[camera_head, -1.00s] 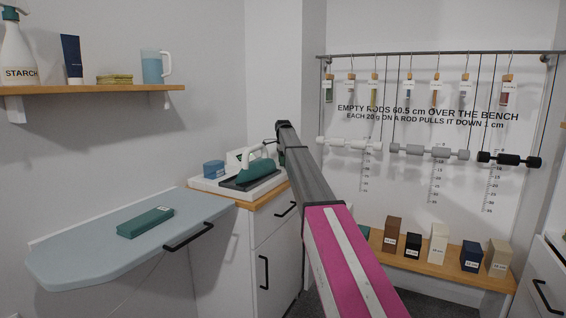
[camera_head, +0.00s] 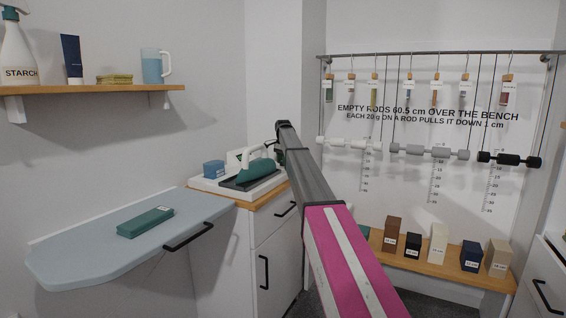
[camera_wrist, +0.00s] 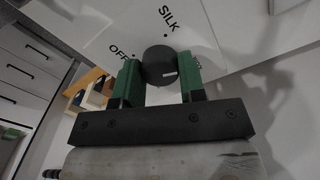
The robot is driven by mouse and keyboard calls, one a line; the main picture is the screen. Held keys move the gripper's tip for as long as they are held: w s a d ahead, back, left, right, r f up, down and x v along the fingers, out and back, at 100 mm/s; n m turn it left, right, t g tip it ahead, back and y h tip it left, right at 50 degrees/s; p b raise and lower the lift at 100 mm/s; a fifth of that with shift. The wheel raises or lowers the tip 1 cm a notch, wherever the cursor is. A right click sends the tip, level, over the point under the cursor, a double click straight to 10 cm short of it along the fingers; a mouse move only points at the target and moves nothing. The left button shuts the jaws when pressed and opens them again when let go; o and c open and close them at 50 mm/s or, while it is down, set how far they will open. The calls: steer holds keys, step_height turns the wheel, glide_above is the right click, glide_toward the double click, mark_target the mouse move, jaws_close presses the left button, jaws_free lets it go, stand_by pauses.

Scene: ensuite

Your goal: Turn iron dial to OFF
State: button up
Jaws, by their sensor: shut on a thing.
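In the wrist view a round black dial (camera_wrist: 159,65) stands on a white panel (camera_wrist: 95,32). The panel carries the printed words OFF, at the dial's left, and SILK above it. A small pale mark shows on the dial near its lower right edge. My gripper (camera_wrist: 160,74) is shut on the dial, with one green finger on each side. Another label is mostly hidden by the right finger. In the head view the green iron (camera_head: 256,172) sits on a white stand (camera_head: 211,186) on a cabinet.
The pale blue ironing board (camera_head: 85,255) at left bears a green block (camera_head: 145,222). A wooden shelf (camera_head: 120,89) is above. Hanging rods (camera_head: 430,151) and a bench (camera_head: 425,268) with several boxes are at right.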

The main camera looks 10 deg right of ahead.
steer(key=n, duration=2.2)
steer(key=shift+n, duration=0.4)
steer(key=n, duration=0.4)
steer(key=shift+n, duration=2)
